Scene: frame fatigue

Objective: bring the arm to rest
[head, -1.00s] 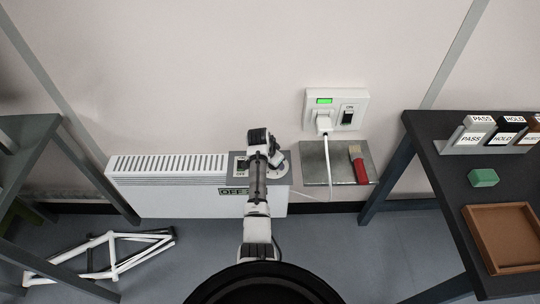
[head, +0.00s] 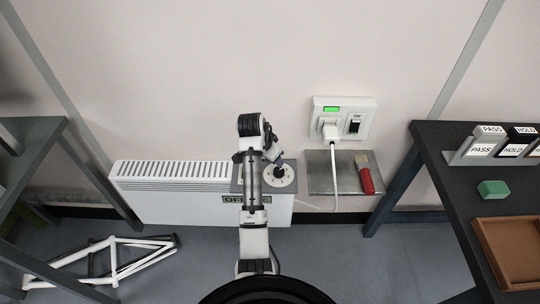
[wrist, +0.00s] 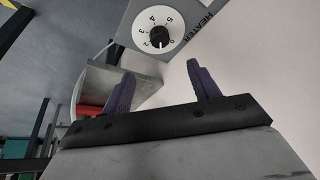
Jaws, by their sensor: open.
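My arm (head: 252,190) stands folded upward in front of the wall heater in the head view. My gripper (wrist: 160,72) is open, with two dark purple fingers apart and nothing between them. In the head view the gripper end is small and hangs near the heater's round dial (head: 284,182). In the wrist view the white dial (wrist: 175,18) with its black knob lies beyond the fingertips, apart from them. The label HEATER is beside it. The knob's exact setting is hard to read.
The white heater (head: 170,205) is on the wall, its sign partly hidden by my arm. A socket panel (head: 366,106) holds a white plug above a metal shelf (head: 318,178) with a red-handled brush (head: 366,180). A dark table (head: 440,160) stands right, a bicycle frame (head: 130,265) left.

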